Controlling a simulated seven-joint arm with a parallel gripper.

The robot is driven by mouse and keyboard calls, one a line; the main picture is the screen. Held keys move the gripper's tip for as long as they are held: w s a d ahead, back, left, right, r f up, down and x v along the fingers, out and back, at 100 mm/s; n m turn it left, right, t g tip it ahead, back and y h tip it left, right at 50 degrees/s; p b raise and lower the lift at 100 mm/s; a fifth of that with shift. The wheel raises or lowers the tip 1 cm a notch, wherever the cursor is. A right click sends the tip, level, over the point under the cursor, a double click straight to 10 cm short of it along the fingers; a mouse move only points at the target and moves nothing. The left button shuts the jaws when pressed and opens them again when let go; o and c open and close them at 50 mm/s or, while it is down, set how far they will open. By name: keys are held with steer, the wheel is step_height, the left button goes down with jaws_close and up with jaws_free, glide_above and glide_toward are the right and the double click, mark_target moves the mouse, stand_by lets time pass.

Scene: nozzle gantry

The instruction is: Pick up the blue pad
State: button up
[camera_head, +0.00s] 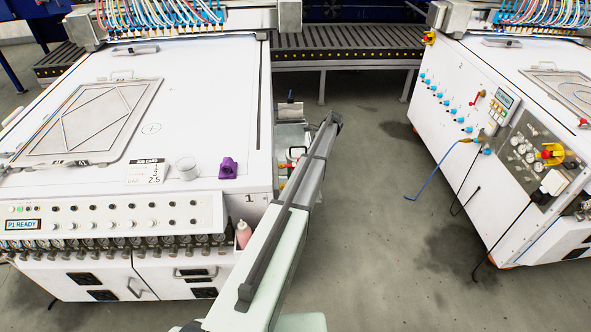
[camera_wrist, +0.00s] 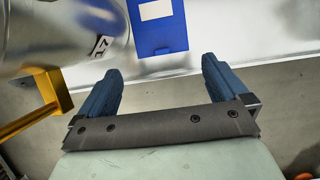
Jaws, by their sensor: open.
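The blue pad (camera_wrist: 158,38) shows in the wrist view at the top centre, flat and blue with a white label on it. It lies against a pale grey surface, and its upper end is cut off by the frame. My gripper (camera_wrist: 161,67) is open, with its two dark blue fingers spread apart and nothing between them. The pad is beyond the fingertips, roughly centred between them and apart from them. In the head view my arm reaches past the right side of machine 1, and I cannot make out the pad or my fingers there.
A shiny metal cylinder (camera_wrist: 70,30) and a yellow bracket (camera_wrist: 38,105) are close to the left finger. In the head view, a purple object (camera_head: 228,168), a clear cup (camera_head: 187,168) and a job card (camera_head: 145,173) stand on machine 1 (camera_head: 215,80). The aisle floor (camera_head: 375,150) is mostly clear.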

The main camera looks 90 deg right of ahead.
steer(key=shift+x, duration=3.25)
steer(key=shift+d, duration=0.15)
steer(key=c, duration=0.9)
step_height(320, 180, up, 18)
steer(key=shift+r, duration=0.1)
steer(key=shift+c, duration=0.5)
